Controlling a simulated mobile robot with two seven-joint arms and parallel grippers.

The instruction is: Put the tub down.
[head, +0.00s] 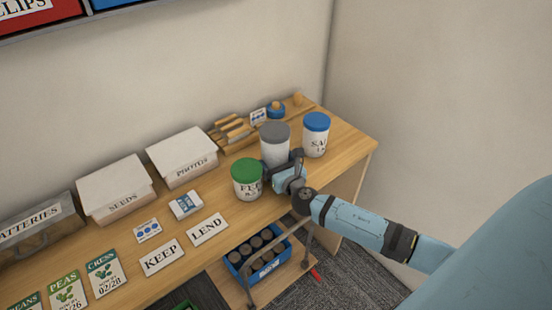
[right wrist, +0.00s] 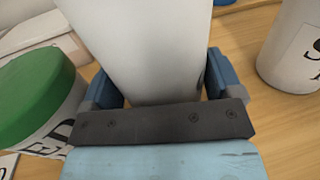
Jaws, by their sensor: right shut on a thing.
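A white tub with a grey lid (head: 274,140) is upright over the wooden worktop, between a green-lidded tub and a blue-lidded tub. My right gripper (head: 283,166) is shut on this grey-lidded tub from the front. In the right wrist view the tub's plain white side (right wrist: 150,50) fills the space between the blue fingers (right wrist: 163,85). The gripper hides its lower part, so I cannot tell whether its base touches the worktop. My left gripper is not in view.
The green-lidded tub (head: 247,180) stands close on the left, the blue-lidded tub (head: 315,135) on the right. Behind are a wooden rack (head: 232,128) and a blue round item (head: 276,109). White boxes (head: 181,156) stand further left. Bare worktop (head: 349,146) shows at the right end.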

